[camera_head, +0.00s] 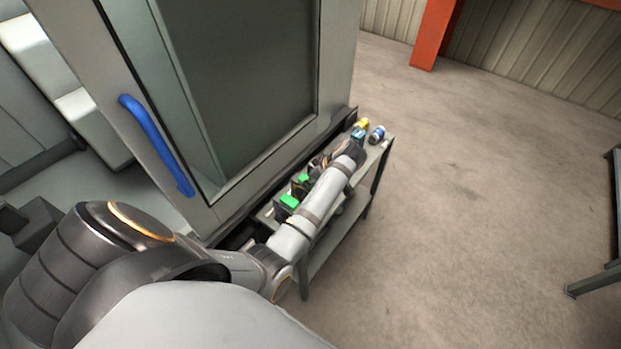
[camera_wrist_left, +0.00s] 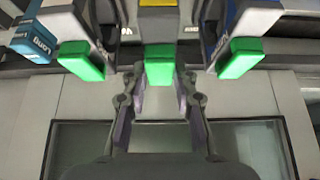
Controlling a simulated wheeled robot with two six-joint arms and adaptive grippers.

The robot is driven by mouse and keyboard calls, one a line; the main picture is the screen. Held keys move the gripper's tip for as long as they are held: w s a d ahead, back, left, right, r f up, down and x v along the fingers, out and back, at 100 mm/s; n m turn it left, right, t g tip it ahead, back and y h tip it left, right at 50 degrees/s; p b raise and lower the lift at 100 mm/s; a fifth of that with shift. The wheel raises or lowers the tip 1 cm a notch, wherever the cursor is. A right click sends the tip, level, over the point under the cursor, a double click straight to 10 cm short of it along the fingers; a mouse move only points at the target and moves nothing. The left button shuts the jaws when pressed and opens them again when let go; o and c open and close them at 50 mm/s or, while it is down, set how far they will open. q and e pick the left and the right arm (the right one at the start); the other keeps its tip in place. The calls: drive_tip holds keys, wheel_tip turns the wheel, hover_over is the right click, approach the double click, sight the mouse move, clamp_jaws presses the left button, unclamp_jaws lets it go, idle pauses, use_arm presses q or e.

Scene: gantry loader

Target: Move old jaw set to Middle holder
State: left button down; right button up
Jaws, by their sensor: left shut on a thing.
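In the left wrist view, three pieces with green ends stand in a row: a left one (camera_wrist_left: 82,61), a middle one (camera_wrist_left: 159,66) and a right one (camera_wrist_left: 240,59). The middle piece has a yellow part above its green end. My left gripper (camera_wrist_left: 159,80) has its fingers on both sides of this middle piece and is shut on it. I take it for the jaw set; whether it is seated in a holder is hidden. In the head view, green-ended pieces (camera_head: 289,203) show beside my left arm, which hides the gripper. My right gripper is not in view.
A narrow grey cart (camera_head: 328,246) stands along the machine with the blue-handled door (camera_head: 155,145). A blue-and-white can (camera_head: 377,134) and a yellow item (camera_head: 362,123) are at its far end. In the wrist view, a teal labelled block (camera_wrist_left: 32,42) is at left. Open floor lies right.

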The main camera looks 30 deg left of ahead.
use_arm(q)
drive_tip(key=shift+f, duration=0.4)
drive_tip(key=c, duration=1)
unclamp_jaws()
wheel_tip(320, 180, up, 10)
drive_tip(key=shift+r, duration=0.1)
wheel_tip(320, 180, up, 7)
drive_tip(key=p, duration=0.6)
drive_tip(key=shift+p, duration=0.4)
